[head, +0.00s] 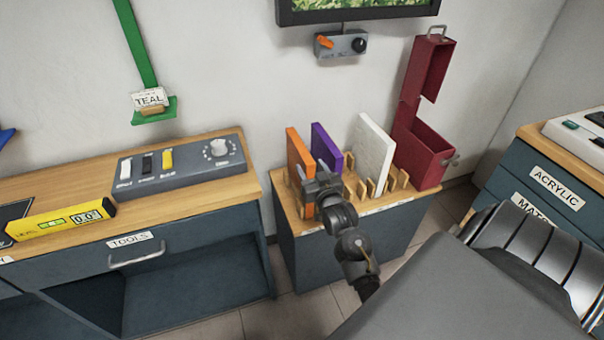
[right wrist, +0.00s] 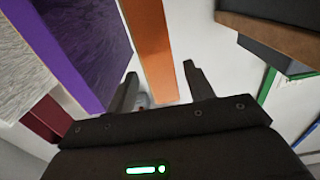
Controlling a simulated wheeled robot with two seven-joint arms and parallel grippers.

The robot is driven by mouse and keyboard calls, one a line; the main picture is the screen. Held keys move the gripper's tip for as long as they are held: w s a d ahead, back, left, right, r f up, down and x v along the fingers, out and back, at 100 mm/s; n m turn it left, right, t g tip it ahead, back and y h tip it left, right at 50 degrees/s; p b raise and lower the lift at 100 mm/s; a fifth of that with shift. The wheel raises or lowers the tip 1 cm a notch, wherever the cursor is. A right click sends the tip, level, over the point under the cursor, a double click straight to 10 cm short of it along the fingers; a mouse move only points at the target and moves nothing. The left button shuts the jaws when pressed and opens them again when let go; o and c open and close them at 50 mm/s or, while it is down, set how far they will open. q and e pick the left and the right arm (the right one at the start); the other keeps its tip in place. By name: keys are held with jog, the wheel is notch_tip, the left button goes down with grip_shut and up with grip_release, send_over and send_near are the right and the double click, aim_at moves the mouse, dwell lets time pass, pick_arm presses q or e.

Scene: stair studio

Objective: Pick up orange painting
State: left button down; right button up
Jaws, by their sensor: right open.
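The orange painting (head: 300,164) stands upright in a wooden rack on the small cabinet, leftmost of the paintings. In the right wrist view the orange painting (right wrist: 150,45) shows as a narrow panel reaching between the two fingers. My right gripper (head: 308,182) is at the front of the orange painting and hides part of its edge. In the right wrist view the right gripper (right wrist: 160,88) is open, with a finger on each side of the painting. I cannot tell whether either finger touches it. My left gripper is not in view.
A purple painting (head: 326,146) and a white one (head: 374,150) stand in the rack (head: 392,178) to the right. An open red box (head: 425,150) is beyond them. A tool cabinet (head: 190,245) with a control panel (head: 180,163) stands left, across a gap.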

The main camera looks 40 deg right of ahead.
aim_at(298, 153)
jog(key=x, duration=0.4)
jog(key=shift+w+f, duration=0.25)
jog(key=shift+w, duration=0.05)
grip_shut()
